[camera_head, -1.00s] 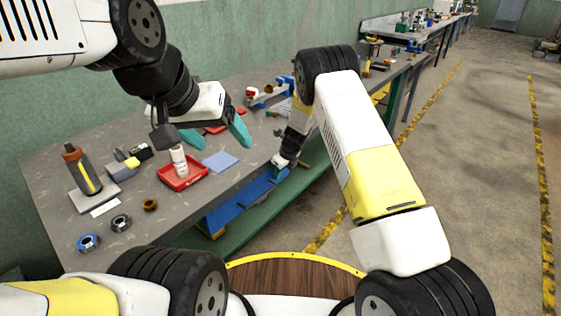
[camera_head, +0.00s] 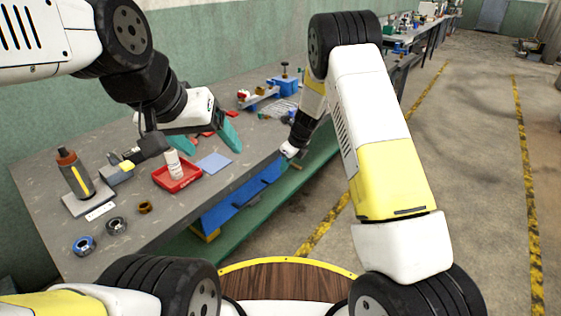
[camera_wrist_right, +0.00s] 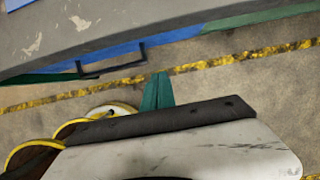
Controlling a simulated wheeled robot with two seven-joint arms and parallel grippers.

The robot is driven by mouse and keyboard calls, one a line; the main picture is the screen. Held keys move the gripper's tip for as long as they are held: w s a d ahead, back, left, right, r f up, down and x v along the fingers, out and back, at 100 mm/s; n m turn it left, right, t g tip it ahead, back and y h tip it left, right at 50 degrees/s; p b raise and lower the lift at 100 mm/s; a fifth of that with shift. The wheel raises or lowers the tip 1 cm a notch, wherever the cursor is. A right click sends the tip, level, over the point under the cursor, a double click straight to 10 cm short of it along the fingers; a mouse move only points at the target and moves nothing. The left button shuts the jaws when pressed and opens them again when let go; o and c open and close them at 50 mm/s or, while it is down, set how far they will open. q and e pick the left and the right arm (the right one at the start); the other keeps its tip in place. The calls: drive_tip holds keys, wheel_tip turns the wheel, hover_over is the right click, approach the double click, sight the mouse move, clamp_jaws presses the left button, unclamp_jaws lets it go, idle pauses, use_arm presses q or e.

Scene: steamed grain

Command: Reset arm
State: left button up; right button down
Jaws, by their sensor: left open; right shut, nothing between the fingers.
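My left gripper (camera_head: 210,140) hangs over the workbench (camera_head: 45,195) with its teal fingers spread and nothing between them. It is above and behind the red tray (camera_head: 183,183), which holds a white bottle (camera_head: 173,163). My right arm reaches forward past the bench's front edge, with its hand (camera_head: 290,149) pointing down. Its fingertips are hard to make out in the head view. In the right wrist view my right gripper (camera_wrist_right: 157,92) has its teal fingers together and empty, over the floor beside the bench.
A blue vise (camera_head: 285,87) stands farther back. Blue and green framework (camera_head: 240,200) runs below. Open floor (camera_head: 465,180) lies to the right.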

drive_tip(key=s+d+r+n, duration=0.2)
drive_tip(key=s+r+n, duration=0.2)
drive_tip(key=r, duration=0.4)
drive_tip(key=s+d+r+n+t+y, duration=0.1)
drive_tip(key=s+d+r+n, duration=0.25)
drive_tip(key=r, duration=0.45)
drive_tip(key=s+d+r+n, duration=0.1)
drive_tip(key=s+r+n, duration=0.35)
drive_tip(key=r, duration=0.35)
drive_tip(key=s+d+r+n+t, duration=0.1)
drive_tip(key=s+d+r+n, duration=0.1)
drive_tip(key=s, duration=0.6)
drive_tip(key=s+d+r+n+h, duration=0.1)
drive_tip(key=s+d+r+n, duration=0.2)
drive_tip(key=s+n, duration=0.4)
drive_tip(key=s+d+r+n+t+h, duration=0.1)
drive_tip(key=s+d+r+n, duration=0.1)
drive_tip(key=s, duration=0.7)
drive_tip(key=d+n, duration=0.1)
drive_tip(key=n, duration=0.1)
drive_tip(key=shift+d+r+n+t, duration=0.3)
drive_tip(key=shift+n, duration=0.1)
